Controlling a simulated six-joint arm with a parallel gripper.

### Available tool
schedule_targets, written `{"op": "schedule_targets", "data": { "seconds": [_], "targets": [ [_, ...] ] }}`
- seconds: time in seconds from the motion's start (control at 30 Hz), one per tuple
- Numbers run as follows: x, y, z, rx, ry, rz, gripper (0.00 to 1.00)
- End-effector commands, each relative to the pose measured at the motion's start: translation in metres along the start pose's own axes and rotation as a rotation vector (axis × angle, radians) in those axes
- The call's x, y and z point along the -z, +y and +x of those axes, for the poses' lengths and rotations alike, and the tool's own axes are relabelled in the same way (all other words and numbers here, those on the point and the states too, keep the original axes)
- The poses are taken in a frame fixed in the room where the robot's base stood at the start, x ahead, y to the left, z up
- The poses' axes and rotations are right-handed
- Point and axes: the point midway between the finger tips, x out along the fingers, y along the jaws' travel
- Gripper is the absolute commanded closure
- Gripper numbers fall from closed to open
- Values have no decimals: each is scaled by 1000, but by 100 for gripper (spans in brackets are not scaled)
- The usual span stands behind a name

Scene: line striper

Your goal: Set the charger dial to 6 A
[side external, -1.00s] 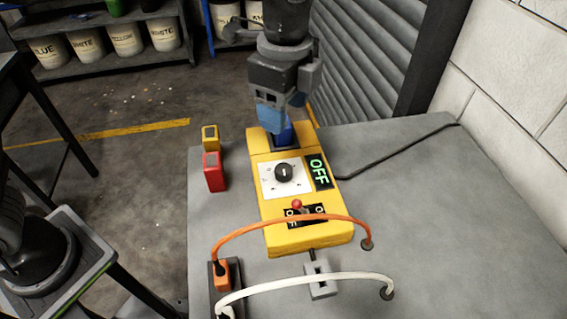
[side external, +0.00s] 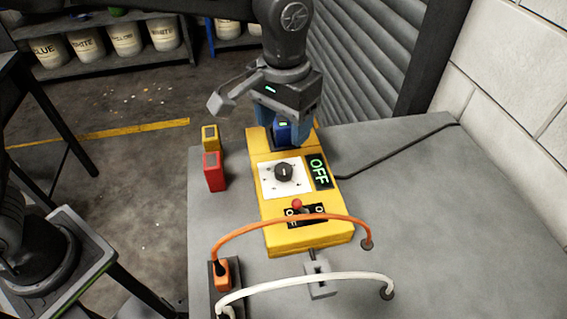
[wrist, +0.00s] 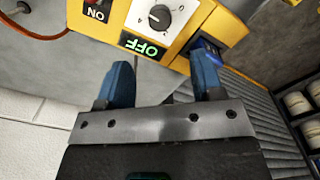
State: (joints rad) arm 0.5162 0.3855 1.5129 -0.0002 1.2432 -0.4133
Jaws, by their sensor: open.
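The yellow charger (side external: 262,203) stands on the grey bench. Its black dial (side external: 284,172) sits on a white plate, and the dial also shows in the wrist view (wrist: 160,17). I cannot read which value its pointer marks. The green display (side external: 318,171) beside it reads OFF, and it is upside down in the wrist view (wrist: 145,45). A blue battery (side external: 283,133) with a green light sits in the charger's far end. My gripper (side external: 285,122) is open above that end, its blue fingers apart. In the wrist view my gripper (wrist: 163,72) is empty.
A red-tipped lever (side external: 297,204) is on the charger's near end. An orange cable (side external: 290,220) and a white cable (side external: 300,283) arch in front. Red (side external: 213,172) and yellow (side external: 210,137) blocks stand at the left. The bench's right side is mostly clear.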

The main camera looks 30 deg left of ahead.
Motion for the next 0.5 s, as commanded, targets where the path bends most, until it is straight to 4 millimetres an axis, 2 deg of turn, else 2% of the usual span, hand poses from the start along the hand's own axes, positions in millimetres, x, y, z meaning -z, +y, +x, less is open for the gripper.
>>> {"op": "schedule_targets", "data": {
  "seconds": [0.1,0.3,0.5],
  "targets": [
    [-1,0,27,2,-5,1,39],
    [-1,0,67,2,-4,2,39],
    [0,0,94,1,-1,3,39]
  ]
}}
